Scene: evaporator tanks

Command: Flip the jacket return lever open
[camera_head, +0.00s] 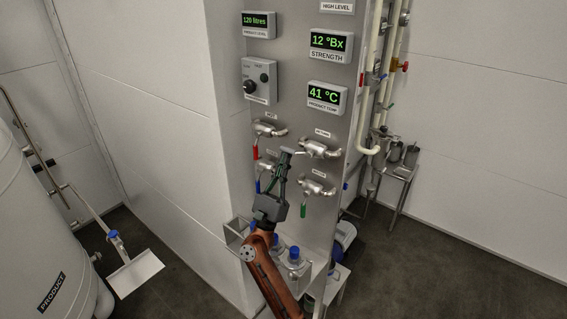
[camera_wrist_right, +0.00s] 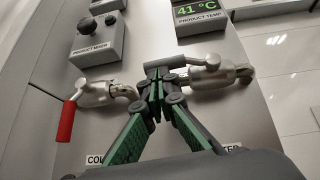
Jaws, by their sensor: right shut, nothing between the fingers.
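Several steel valves sit on the grey panel in the head view; their small labels are too small to read, so I cannot tell which is the jacket return. The upper right valve (camera_head: 320,149) has a grey lever at its left; it also shows in the wrist view (camera_wrist_right: 222,76). The upper left valve (camera_head: 268,129) has a red hanging lever (camera_wrist_right: 66,121). The lower right valve (camera_head: 317,188) has a green hanging lever (camera_head: 303,210). A blue lever (camera_head: 258,186) hangs at lower left. My right gripper (camera_head: 284,158) is shut and empty, close to the upper right valve's left end. My left gripper is out of view.
Displays (camera_head: 327,97) and a knob box (camera_head: 259,82) are above the valves. Bottles with blue caps (camera_head: 293,256) stand on a shelf below. Pipes (camera_head: 378,80) run at the right. A white tank (camera_head: 45,230) stands at the left.

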